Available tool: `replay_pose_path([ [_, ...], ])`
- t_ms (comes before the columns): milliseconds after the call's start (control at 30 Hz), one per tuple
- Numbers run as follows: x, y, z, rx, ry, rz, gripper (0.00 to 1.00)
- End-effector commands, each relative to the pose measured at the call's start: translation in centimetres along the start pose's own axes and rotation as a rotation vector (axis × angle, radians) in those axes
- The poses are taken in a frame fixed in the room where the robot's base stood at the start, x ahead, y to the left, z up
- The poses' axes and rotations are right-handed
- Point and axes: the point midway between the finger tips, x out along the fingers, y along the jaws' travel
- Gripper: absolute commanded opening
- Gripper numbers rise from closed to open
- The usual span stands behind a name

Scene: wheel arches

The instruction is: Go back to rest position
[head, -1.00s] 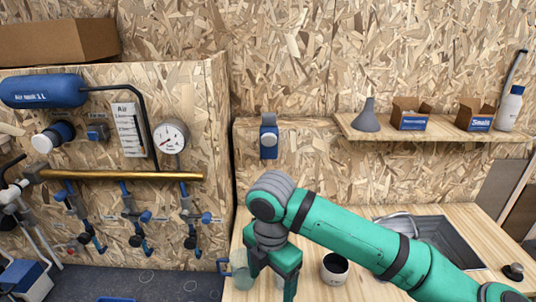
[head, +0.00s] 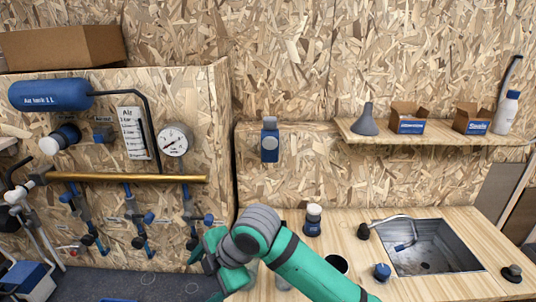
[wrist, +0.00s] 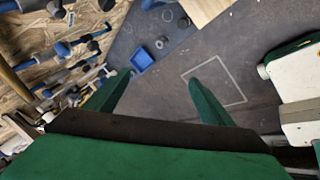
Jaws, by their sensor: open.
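My gripper (wrist: 158,88) shows in the wrist view as two green fingers standing apart, with nothing between them. Below them is the dark grey floor (wrist: 180,58). In the head view my gripper (head: 203,258) is at the lower middle, just left of the wooden counter's (head: 460,225) left end, over the floor. My green arm reaches there from the bottom, across the counter's front left part. The fingertips are not clear in the head view.
The counter bears a dark-topped cup (head: 335,265), a white-topped blue container (head: 312,220), a blue-capped item (head: 381,272) and a sink (head: 430,246). A panel with a brass pipe (head: 125,177) and valves stands left. A blue tray (wrist: 142,60) lies on the floor.

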Motion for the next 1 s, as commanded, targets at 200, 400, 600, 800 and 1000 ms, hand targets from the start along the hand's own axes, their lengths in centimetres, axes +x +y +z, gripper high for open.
replay_pose_path([
  [200, 1.9, 4.4, -4.6, 0.139, 0.191, 0.246, 0.76],
  [400, 2.4, 7.5, -7.4, 0.295, 0.351, 0.442, 0.76],
  [600, 2.2, 9.3, -8.3, 0.480, 0.493, 0.618, 0.76],
  [800, 2.2, 9.6, -7.4, 0.686, 0.605, 0.775, 0.76],
  [1000, 2.7, 8.1, -5.5, 0.900, 0.681, 0.915, 0.76],
])
